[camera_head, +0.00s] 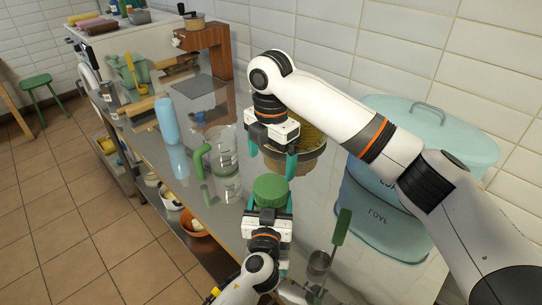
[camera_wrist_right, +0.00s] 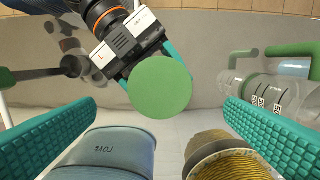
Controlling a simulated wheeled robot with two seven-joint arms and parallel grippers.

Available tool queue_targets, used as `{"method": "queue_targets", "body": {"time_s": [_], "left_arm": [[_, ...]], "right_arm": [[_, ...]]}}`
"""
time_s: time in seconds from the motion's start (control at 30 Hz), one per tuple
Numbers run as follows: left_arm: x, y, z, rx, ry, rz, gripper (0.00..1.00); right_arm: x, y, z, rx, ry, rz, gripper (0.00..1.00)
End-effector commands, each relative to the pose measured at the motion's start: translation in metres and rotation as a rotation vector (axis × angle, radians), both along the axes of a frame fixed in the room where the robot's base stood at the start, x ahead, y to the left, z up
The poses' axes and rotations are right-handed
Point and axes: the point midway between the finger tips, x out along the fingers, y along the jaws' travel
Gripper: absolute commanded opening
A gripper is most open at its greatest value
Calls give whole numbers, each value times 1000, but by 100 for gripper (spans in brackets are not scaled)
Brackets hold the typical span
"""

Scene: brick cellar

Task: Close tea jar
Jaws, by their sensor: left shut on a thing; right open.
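A round green lid (camera_head: 271,189) is between the teal fingers of my left gripper (camera_head: 270,203), which is shut on it above the counter. In the right wrist view the lid (camera_wrist_right: 160,87) shows from above as a plain green disc. It hides whatever is under it, so I cannot tell whether a jar body is attached. My right gripper (camera_head: 271,160) is open and empty, a little behind the lid. A round container with a yellowish, textured surface (camera_head: 309,139) stands behind the right gripper, partly hidden; it also shows in the right wrist view (camera_wrist_right: 226,158).
A glass jug with a green handle (camera_head: 227,177) and a blue bottle (camera_head: 167,121) stand to the left. A large blue lettered bin (camera_head: 375,220) is at the right, behind my right arm. A green-handled utensil (camera_head: 342,227) is right of my left gripper. The counter's front edge is close.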

Motion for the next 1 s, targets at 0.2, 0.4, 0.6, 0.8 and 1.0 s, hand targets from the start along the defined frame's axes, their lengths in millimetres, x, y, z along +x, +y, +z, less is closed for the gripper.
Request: {"method": "queue_targets", "body": {"time_s": [0.2, 0.4, 0.6, 0.8, 1.0], "left_arm": [[0, 0, 0, 1, 0, 0, 9], [0, 0, 0, 0, 0, 0, 9], [0, 0, 0, 0, 0, 0, 9], [0, 0, 0, 0, 0, 0, 9], [0, 0, 0, 0, 0, 0, 9]], "right_arm": [[0, 0, -20, -2, 2, -1, 93], [-1, 0, -52, -2, 2, -1, 93], [0, 0, -74, -1, 1, -2, 93], [0, 0, -80, -1, 1, -2, 93], [0, 0, -80, 0, 0, -2, 93]]}}
